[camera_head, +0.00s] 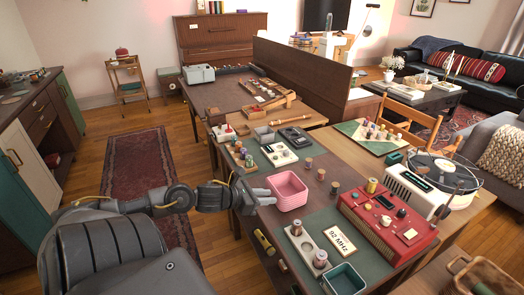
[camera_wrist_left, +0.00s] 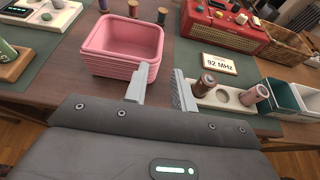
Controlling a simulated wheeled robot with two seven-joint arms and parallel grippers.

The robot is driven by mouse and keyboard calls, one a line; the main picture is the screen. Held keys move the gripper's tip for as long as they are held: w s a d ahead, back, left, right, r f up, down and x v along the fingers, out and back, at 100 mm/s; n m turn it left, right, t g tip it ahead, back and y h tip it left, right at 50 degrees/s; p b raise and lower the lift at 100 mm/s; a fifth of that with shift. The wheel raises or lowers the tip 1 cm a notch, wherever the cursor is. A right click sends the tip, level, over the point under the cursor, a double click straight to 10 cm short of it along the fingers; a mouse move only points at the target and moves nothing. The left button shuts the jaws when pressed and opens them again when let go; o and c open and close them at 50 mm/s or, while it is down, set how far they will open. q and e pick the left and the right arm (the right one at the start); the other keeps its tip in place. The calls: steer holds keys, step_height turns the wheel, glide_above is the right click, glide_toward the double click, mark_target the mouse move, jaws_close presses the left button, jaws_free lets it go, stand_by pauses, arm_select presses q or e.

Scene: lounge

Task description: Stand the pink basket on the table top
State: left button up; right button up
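The pink basket (camera_head: 288,191) stands upright on the table top (camera_head: 325,165), near its left edge in the head view. It also shows in the left wrist view (camera_wrist_left: 122,42), open side up, with ribbed walls. My left gripper (camera_head: 257,196) is just left of the basket in the head view. In the left wrist view its two fingers (camera_wrist_left: 160,85) are apart with nothing gripped between them. The left finger overlaps the basket's near right corner; I cannot tell whether it touches. My right gripper is not in view.
A 92 MHz card (camera_wrist_left: 219,64), a white tray with spools (camera_head: 309,247), a green bin (camera_head: 344,281) and a red radio (camera_head: 388,222) stand right of and nearer than the basket. Small spools stand behind it. Bare wood lies between basket and radio.

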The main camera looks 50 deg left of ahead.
arm_select(q)
steer(key=shift+v, duration=0.8)
